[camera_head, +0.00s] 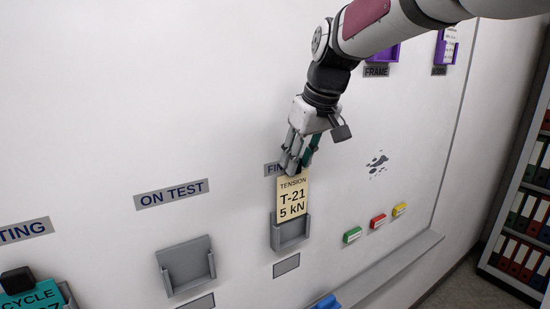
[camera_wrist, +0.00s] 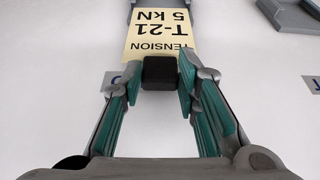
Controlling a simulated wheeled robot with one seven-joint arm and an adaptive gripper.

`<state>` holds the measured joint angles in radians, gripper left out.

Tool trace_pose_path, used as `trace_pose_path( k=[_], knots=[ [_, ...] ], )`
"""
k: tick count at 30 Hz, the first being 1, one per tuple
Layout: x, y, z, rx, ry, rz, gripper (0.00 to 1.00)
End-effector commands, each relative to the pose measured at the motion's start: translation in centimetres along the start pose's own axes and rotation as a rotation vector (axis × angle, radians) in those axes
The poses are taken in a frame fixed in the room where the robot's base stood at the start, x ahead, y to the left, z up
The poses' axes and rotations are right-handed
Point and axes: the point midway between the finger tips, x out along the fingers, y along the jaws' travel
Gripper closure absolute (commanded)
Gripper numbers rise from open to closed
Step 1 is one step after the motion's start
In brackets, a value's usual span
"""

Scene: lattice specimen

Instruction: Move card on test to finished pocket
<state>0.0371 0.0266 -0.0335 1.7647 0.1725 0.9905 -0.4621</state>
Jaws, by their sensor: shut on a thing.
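A cream card (camera_head: 292,200) reads TENSION T-21 5 kN. My gripper (camera_head: 293,168) is shut on the dark block at the card's top edge. In the wrist view the card (camera_wrist: 160,35) and its black block (camera_wrist: 160,72) lie between my gripper's fingertips (camera_wrist: 160,82). The card hangs upright at the grey pocket (camera_head: 290,235) under the partly covered label starting "FIN". Its lower edge meets the pocket's upper part; I cannot tell how deep it sits. The pocket under ON TEST (camera_head: 187,268) is empty.
A teal card (camera_head: 30,298) with a black block stands in a pocket at lower left. A ledge (camera_head: 385,268) runs below. Purple holders (camera_head: 445,48) are at upper right.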

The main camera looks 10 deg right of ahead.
Motion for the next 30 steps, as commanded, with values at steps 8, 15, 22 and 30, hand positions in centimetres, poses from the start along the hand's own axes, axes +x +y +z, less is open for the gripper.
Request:
trace_pose_path(
  k=[8, 15, 22, 30],
  knots=[
    [0.6, 0.0, 0.2, 0.000, 0.000, 0.000, 0.96],
    [1.2, 0.0, 0.5, 0.000, 0.001, 0.000, 0.96],
    [1.8, 0.0, 0.7, 0.000, 0.000, 0.000, 0.96],
    [2.2, 0.0, 0.9, 0.000, 0.001, 0.000, 0.96]
  ],
)
